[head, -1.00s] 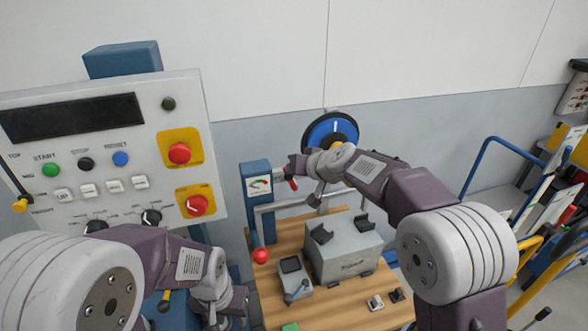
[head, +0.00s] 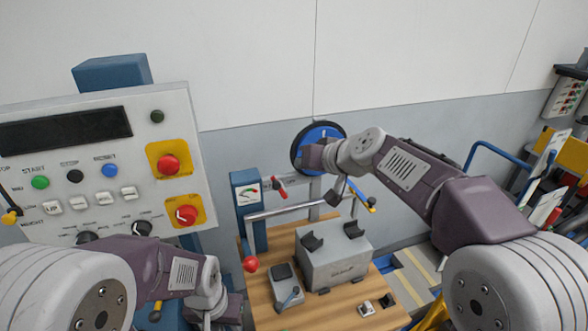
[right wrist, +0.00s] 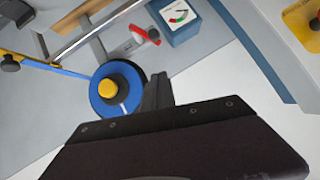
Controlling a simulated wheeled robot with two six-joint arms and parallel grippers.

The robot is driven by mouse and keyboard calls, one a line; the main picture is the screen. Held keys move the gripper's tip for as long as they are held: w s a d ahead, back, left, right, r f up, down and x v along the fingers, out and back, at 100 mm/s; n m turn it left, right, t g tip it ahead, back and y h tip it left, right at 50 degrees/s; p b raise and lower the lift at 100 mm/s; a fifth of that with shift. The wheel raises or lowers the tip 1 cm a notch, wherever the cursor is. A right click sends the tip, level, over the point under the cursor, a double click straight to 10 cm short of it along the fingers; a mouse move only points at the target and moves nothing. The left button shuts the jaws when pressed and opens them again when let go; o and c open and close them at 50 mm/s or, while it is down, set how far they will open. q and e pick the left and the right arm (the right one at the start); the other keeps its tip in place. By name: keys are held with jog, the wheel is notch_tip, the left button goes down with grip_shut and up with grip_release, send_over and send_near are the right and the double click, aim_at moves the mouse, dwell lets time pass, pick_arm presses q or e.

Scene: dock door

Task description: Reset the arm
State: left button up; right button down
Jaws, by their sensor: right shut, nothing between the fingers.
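My right gripper (head: 312,157) is shut and empty. A red handle (head: 279,184) sits on the metal frame beside the gauge box (head: 247,190), apart from the fingers. My left gripper (head: 228,308) is low at the left, partly hidden by its own wrist, and its jaws cannot be made out.
A control panel (head: 88,140) with buttons stands close at left. A wooden bench (head: 262,299) carries a grey box (head: 335,262) and a small lever unit (head: 284,280). A red ball knob (head: 250,264) is at its left. A blue bar (head: 359,188) crosses below my right forearm. Carts stand at right.

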jog(key=s+d+f+m+g+h, duration=0.1)
jog(key=s+d+f+g+h, duration=0.1)
jog(key=s+d+f, duration=0.6)
jog(key=s+d+f+m+g+h, duration=0.1)
jog(key=s+d+f+g+h, duration=0.15)
jog(key=d+f, duration=0.55)
jog(key=s+d+f+g+h, duration=0.1)
jog(key=s+f, duration=0.5)
jog(key=s, duration=0.2)
jog(key=s+d+f+g+h, duration=0.1)
jog(key=s+d+f+g, duration=0.1)
jog(key=s+f, duration=0.4)
jog(key=shift+s+d+m, duration=0.25)
jog(key=shift+s+m, duration=0.05)
jog(key=shift+s, duration=0.6)
jog(key=shift+f+g, duration=0.1)
jog(key=shift+g, duration=0.15)
